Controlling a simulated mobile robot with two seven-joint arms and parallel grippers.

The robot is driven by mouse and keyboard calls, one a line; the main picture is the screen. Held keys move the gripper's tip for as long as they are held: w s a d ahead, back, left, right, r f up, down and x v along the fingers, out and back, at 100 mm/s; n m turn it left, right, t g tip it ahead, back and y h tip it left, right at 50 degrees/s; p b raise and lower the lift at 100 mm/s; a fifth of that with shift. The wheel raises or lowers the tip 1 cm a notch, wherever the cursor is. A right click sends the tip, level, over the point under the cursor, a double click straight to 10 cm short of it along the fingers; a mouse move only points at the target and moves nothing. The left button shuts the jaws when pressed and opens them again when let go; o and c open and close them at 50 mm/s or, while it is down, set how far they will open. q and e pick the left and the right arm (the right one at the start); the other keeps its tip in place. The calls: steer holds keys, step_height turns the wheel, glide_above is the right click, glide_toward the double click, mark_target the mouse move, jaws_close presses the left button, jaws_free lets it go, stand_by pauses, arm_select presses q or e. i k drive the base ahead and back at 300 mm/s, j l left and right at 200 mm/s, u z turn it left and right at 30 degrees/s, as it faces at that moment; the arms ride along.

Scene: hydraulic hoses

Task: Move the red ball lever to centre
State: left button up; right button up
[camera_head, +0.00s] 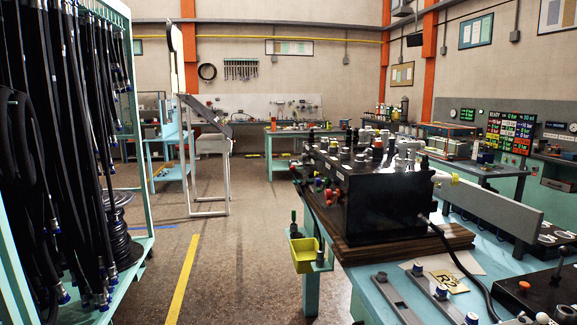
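A black hydraulic valve block (385,200) stands on a wooden board (440,240) on the teal bench at the right. Several fittings and knobs stick up from its top. Small red parts (329,194) show on its left face; they are too small to tell whether one is the red ball lever, or how a lever is tilted. An orange-red round knob (524,285) shows on a black box (545,295) at the lower right; I cannot tell whether it tops a lever. Neither of my grippers is in view.
A rack of black hoses (70,150) fills the left. A yellow bin (303,252) hangs at the bench's left edge. A black cable runs from the block across the bench (385,295). The floor (235,260) between rack and bench is clear, with a yellow line (183,280).

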mark_target(292, 168)
steer(key=i+j, duration=0.3)
steer(key=i, duration=0.15)
steer(key=i+j, duration=0.65)
steer(key=i, duration=0.25)
